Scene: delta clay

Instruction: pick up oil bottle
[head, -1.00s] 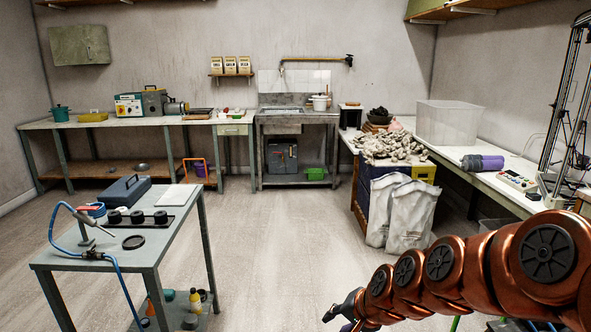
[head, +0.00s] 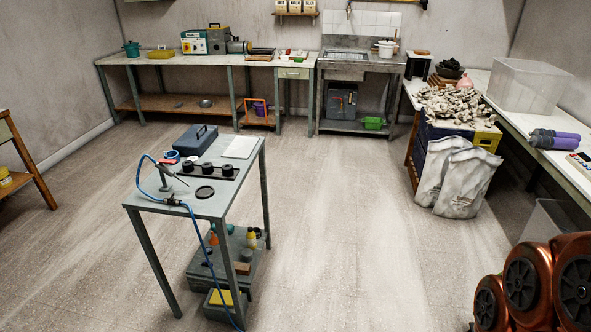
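Several small containers stand on the lower shelf (head: 228,275) of the grey metal table in the head view. Among them are a yellow bottle (head: 251,239) with a pale cap and an orange, cone-like container (head: 213,237). I cannot tell which of them, if any, is the oil bottle; they are small and partly behind the table leg. My copper arm shows at the lower right, far from the shelf. My gripper is out of the picture.
The grey table's top (head: 215,203) holds a dark blue box (head: 195,140), black round pieces and a blue hose that hangs down its front. Open floor (head: 350,220) lies right of it. White sacks (head: 458,182) stand by the right bench.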

